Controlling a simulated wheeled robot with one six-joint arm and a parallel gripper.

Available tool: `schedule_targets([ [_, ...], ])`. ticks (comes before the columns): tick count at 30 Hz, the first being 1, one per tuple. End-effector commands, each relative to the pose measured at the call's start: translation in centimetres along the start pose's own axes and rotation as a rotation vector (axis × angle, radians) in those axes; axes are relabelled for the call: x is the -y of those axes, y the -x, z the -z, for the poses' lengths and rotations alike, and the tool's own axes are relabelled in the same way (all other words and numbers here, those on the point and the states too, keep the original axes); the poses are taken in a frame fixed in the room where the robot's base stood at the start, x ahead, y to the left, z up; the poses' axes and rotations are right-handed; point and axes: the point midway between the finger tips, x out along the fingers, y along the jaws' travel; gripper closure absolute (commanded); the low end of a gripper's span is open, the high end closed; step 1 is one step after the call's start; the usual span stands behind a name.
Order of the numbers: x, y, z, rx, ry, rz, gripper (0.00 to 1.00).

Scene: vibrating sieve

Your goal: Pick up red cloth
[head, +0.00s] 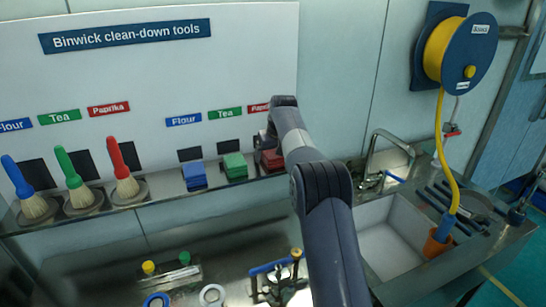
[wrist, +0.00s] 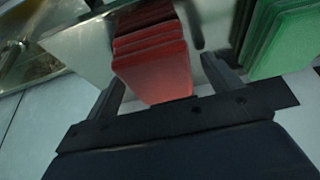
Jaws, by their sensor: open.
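The red cloth (wrist: 152,62) is a folded stack that sits between the two open fingers of my gripper (wrist: 172,82) in the wrist view. I cannot tell whether either finger touches it. In the head view the red cloth (head: 270,160) lies on the steel shelf, at the right end of the row of cloths. My arm covers part of it there. My gripper is mostly hidden behind the arm in the head view.
A green cloth (head: 235,166) lies just left of the red one, with a blue cloth (head: 194,176) beyond it. Red (head: 122,172), green (head: 74,181) and blue (head: 23,190) brushes stand farther left. A sink (head: 390,240) with a tap is at right.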

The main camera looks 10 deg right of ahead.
Motion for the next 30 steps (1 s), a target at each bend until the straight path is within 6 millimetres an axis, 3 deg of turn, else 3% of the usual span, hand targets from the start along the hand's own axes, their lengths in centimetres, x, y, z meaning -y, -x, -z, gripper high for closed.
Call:
schedule_targets([
  [5,0.00,0.00,-0.01,0.000,0.000,0.000,0.16],
  [22,-0.01,0.02,-0.02,0.000,0.000,0.000,0.63],
  [30,-0.02,0.09,-0.01,0.000,0.000,0.000,0.63],
])
